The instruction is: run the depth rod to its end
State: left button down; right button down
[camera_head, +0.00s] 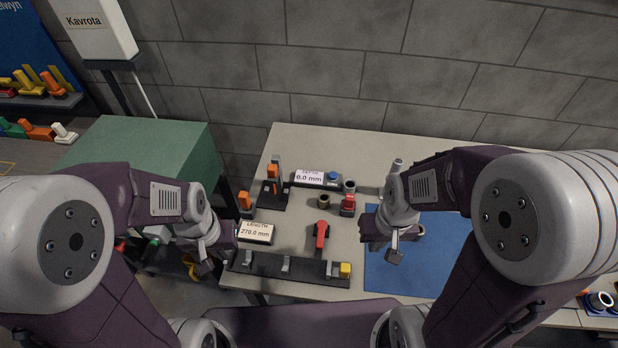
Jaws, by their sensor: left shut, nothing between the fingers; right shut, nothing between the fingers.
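A depth display (317,178) on the table reads 0.0 mm. To its left a black upright stand (272,195) carries an orange part (272,177). I cannot tell for sure which part is the depth rod. My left gripper (208,263) is shut and empty, over the table's left edge beside the length display. My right gripper (393,256) is shut and empty, over the left edge of the blue mat. Neither touches the depth display or the stand.
A length display (255,231) reads 270.0 mm behind a black rail (287,268) with a yellow block (345,270). A red-handled part (321,235), a red block (348,203) and small dark cylinders stand mid-table. A blue mat (430,260) lies right. A green cabinet (140,150) stands left.

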aim_at(273, 172)
jog(key=j+z, duration=0.45)
jog(key=k+j+z, duration=0.1)
jog(key=j+z, duration=0.35)
